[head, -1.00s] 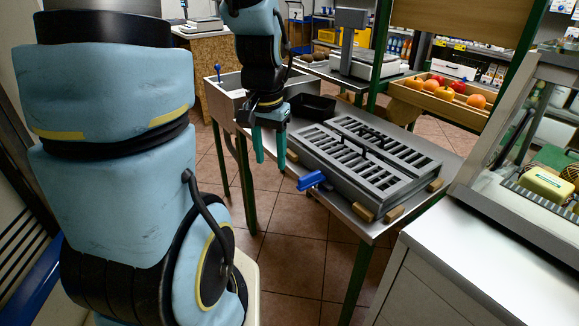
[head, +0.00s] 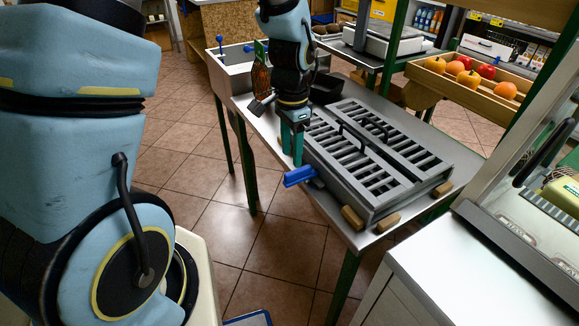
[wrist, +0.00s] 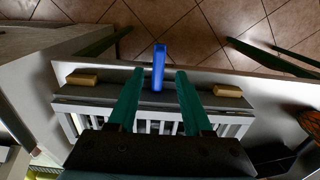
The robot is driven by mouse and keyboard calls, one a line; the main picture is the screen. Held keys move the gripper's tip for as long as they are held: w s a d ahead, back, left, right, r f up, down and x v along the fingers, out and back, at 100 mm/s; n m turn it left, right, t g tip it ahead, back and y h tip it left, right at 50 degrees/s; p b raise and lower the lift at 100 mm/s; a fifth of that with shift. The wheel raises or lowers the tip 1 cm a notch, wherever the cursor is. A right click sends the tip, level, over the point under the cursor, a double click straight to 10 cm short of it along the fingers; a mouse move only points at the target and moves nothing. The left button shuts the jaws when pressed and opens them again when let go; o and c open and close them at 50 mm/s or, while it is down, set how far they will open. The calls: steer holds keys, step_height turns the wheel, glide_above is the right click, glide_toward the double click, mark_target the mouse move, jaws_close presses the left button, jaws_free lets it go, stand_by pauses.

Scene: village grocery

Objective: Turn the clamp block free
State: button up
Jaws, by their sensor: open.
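A blue handle (head: 299,176) sticks out from the near left side of a grey slotted metal frame (head: 350,192). It also shows upright in the wrist view (wrist: 159,66). Small wooden blocks (head: 352,218) sit along the frame's edge, and two show in the wrist view, at the left (wrist: 82,79) and right (wrist: 228,90). Which part is the clamp block I cannot tell for sure. My gripper (head: 291,160) points down just above and behind the blue handle, with green fingers open. In the wrist view the handle appears between the fingertips (wrist: 160,73); no contact shows.
The frame lies on a steel table (head: 268,128) with green legs. A metal sink (head: 235,68) is behind at the left, and a fruit crate (head: 462,82) stands at the back right. A white counter (head: 455,265) is close at the right. Tiled floor in front is open.

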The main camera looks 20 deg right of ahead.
mark_target(292, 172)
step_height(292, 172, down, 6)
steer(key=shift+f, duration=0.1)
stand_by(0.4)
steer(key=shift+s, duration=0.1)
jaws_close()
